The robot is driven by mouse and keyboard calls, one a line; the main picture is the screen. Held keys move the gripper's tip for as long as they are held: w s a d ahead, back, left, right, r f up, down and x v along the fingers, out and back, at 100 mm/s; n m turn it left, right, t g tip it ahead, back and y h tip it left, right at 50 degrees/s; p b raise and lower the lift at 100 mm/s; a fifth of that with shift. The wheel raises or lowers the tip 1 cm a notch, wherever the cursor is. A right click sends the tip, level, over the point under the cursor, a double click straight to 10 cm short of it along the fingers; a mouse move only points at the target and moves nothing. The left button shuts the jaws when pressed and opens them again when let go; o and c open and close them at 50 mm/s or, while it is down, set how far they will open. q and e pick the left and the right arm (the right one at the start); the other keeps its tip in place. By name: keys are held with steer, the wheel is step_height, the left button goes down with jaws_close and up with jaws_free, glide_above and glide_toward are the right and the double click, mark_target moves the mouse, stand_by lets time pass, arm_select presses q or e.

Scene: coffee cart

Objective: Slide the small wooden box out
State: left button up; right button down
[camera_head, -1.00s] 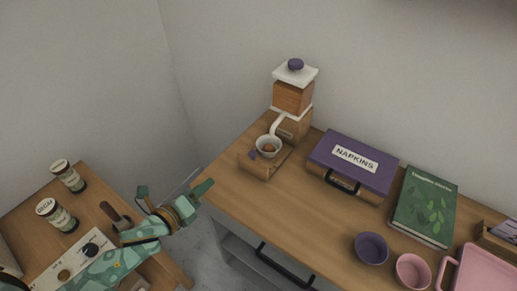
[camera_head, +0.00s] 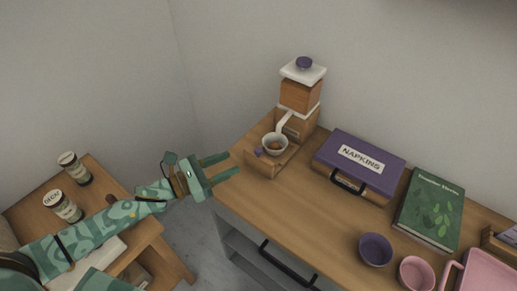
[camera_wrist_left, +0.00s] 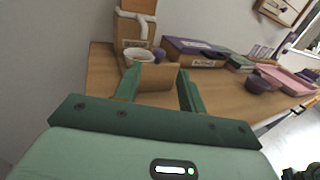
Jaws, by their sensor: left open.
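The small wooden box (camera_head: 262,170) is low at the front of the coffee grinder (camera_head: 299,92), near the counter's left end. It has a small purple knob (camera_head: 258,151). A white bowl (camera_head: 275,144) with brown contents sits at the box, below the grinder's white spout. My left gripper (camera_head: 232,163) is open and empty, just left of the box, with its fingers pointing at it. In the left wrist view the box's plain wooden face (camera_wrist_left: 156,84) shows between the two fingers. Whether a finger touches it I cannot tell. My right gripper is not in view.
On the counter (camera_head: 275,206) are a purple napkins box (camera_head: 357,162), a green book (camera_head: 431,209), a purple bowl (camera_head: 375,250), a pink cup (camera_head: 416,273) and a pink tray (camera_head: 488,272). Two jars stand on the lower table at left. The counter's front middle is clear.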

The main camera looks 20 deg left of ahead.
mark_target(255, 152)
arm_select(q)
steer(key=x, duration=1)
steer(key=shift+w+d, duration=0.1)
steer(key=shift+w, duration=0.05)
jaws_close()
